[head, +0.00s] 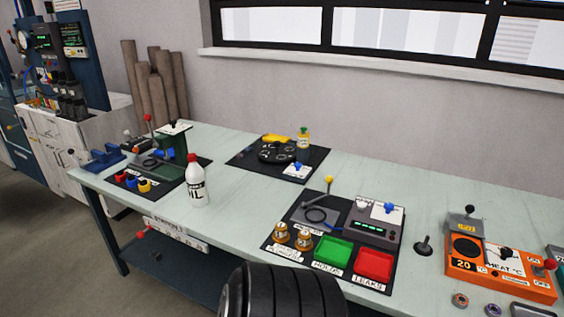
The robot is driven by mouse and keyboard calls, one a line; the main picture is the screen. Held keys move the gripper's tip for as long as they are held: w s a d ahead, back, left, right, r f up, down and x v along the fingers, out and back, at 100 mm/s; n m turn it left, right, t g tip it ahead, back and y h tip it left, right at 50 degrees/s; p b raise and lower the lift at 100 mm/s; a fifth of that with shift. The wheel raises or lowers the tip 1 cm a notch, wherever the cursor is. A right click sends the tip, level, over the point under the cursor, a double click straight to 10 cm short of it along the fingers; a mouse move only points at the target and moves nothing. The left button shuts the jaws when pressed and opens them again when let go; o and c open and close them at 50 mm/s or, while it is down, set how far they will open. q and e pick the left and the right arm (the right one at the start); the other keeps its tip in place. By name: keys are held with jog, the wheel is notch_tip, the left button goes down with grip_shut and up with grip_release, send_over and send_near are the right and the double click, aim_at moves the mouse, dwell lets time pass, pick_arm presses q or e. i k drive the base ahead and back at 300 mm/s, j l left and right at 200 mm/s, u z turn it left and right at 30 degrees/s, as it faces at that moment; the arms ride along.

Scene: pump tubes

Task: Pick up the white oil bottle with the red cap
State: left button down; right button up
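The white oil bottle (197,186) with the red cap (193,157) stands upright on the light green workbench (240,205), left of the middle of the head view. Dark lettering shows on its front. It stands just right of a black mat with colored parts, close to the bench's front edge. Nothing holds it. Neither of my grippers is in view. A black ribbed part, likely of my own arm, shows at the bottom middle.
Green (334,251) and red (373,264) trays and an orange heater (497,270) are further right. Bare bench lies right of the bottle.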

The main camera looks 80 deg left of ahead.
aim_at(195, 175)
jog(key=u, duration=3.35)
jog(key=i+j+z, duration=0.15)
jog(key=i+j, duration=0.2)
jog(key=i+j+z, duration=0.15)
jog(key=i+j, duration=0.15)
jog(key=j, duration=0.3)
